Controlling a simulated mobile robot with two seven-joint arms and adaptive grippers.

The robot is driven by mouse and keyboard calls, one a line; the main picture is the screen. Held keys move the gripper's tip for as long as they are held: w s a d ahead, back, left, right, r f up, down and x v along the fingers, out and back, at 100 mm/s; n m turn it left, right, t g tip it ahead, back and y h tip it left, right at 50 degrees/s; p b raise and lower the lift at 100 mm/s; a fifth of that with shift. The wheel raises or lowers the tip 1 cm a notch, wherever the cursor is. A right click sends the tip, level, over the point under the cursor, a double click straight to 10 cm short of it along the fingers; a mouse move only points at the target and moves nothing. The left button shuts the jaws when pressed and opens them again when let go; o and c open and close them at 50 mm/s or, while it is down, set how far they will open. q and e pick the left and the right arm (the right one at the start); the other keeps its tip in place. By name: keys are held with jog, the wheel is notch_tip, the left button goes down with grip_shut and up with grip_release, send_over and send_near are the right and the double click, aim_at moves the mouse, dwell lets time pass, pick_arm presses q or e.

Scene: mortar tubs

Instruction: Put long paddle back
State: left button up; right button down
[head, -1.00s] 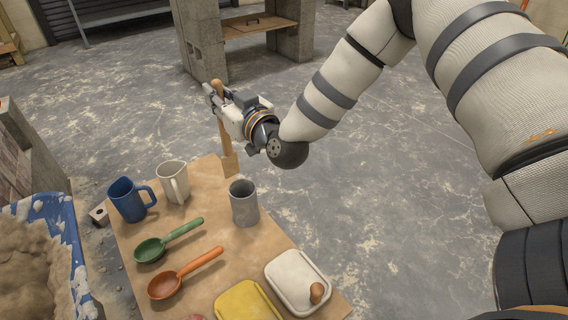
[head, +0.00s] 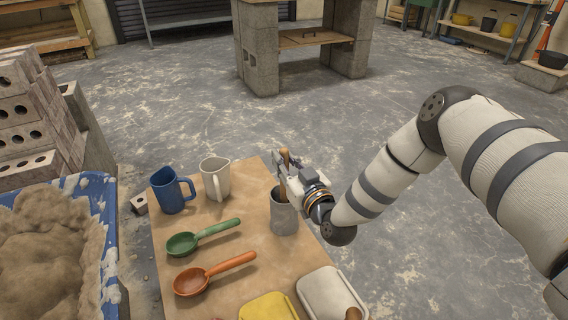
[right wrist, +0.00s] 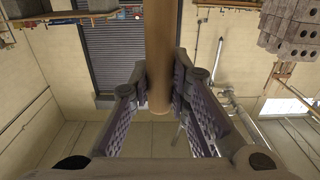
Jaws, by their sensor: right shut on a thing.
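The long paddle (head: 283,191) is a wooden stick, roughly upright, at the grey cup (head: 284,218) on the wooden board. Its lower part is hidden by the cup, and it appears to go in at the mouth. My right gripper (head: 288,166) is shut on the paddle's handle just above the cup's rim. In the right wrist view the round handle (right wrist: 158,62) stands between the two fingers (right wrist: 158,100). My left gripper is not in view.
On the board (head: 259,255) are a blue mug (head: 167,192), a cream mug (head: 211,184), a green scoop (head: 183,244), an orange scoop (head: 190,281), a yellow tub (head: 268,308) and a white tub (head: 325,290). A blue-rimmed tub of sand (head: 111,244) stands left. Open floor lies right.

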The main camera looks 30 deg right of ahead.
jog(key=shift+r, duration=0.1)
jog(key=shift+f, duration=0.2)
jog(key=c, duration=1.5)
grip_release()
jog(key=shift+s+r, duration=0.15)
jog(key=shift+r, duration=0.1)
jog(key=s, duration=0.4)
jog(key=s+p, duration=0.1)
jog(key=s, duration=0.6)
jog(key=shift+s+a+f+p, duration=0.2)
jog(key=shift+s+a+p, duration=0.1)
jog(key=shift+s, duration=0.05)
